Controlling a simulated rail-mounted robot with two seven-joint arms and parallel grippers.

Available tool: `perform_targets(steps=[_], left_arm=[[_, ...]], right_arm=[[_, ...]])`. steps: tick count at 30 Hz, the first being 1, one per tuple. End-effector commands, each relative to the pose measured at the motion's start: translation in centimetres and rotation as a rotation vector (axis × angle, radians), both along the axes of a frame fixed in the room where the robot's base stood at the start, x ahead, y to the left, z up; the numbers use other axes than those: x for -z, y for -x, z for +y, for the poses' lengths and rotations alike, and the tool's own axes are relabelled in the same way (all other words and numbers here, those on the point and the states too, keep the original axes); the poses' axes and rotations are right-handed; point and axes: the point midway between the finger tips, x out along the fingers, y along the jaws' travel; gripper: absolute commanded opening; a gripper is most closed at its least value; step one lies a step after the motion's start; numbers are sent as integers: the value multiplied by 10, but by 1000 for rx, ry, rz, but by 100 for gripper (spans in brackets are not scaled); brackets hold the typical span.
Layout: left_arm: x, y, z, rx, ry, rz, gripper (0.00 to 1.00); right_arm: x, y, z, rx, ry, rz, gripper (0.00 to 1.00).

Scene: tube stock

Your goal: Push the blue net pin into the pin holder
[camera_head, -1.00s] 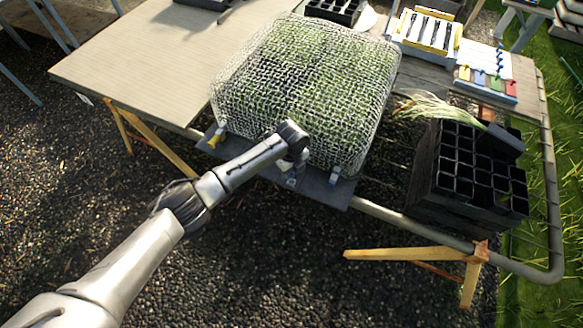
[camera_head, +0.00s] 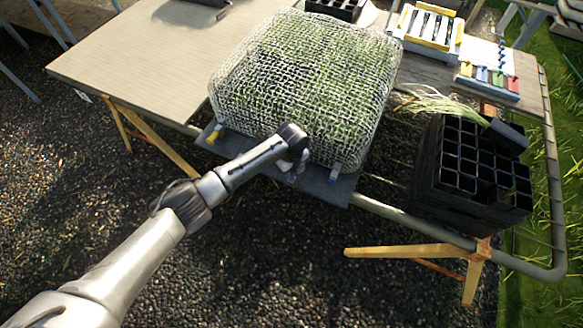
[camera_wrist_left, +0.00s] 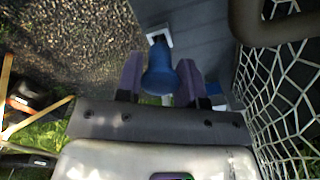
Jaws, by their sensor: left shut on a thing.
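The blue net pin (camera_wrist_left: 161,70) is between the two fingers of my left gripper (camera_wrist_left: 160,82), which is shut on it, in the left wrist view. A white square pin holder (camera_wrist_left: 158,36) lies just beyond the pin on a grey board edge. I cannot tell whether the pin's hidden tip touches it. In the head view my left gripper (camera_head: 292,168) is at the front edge of the grey board (camera_head: 322,189), beside the net (camera_head: 305,85); the pin is not clear there. My right gripper is not in view.
The net covers a plant tray and rises close beside my left gripper. A yellow pin (camera_head: 214,134) stands at the net's left corner, and another fitting (camera_head: 335,172) at its right. A stack of black pot trays (camera_head: 470,185) stands right.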

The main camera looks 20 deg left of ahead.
Motion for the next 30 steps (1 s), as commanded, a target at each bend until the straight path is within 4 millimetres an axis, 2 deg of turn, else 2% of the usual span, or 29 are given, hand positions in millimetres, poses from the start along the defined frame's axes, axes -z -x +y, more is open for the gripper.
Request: perform_targets(steps=[17,18,26,30], left_arm=[[15,0,0,0,0,0,18],[14,0,0,0,1,-1,39],[13,0,0,0,0,0,64],[13,0,0,0,0,0,65]], right_arm=[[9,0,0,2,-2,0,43],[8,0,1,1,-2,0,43],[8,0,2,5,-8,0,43],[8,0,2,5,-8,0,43]])
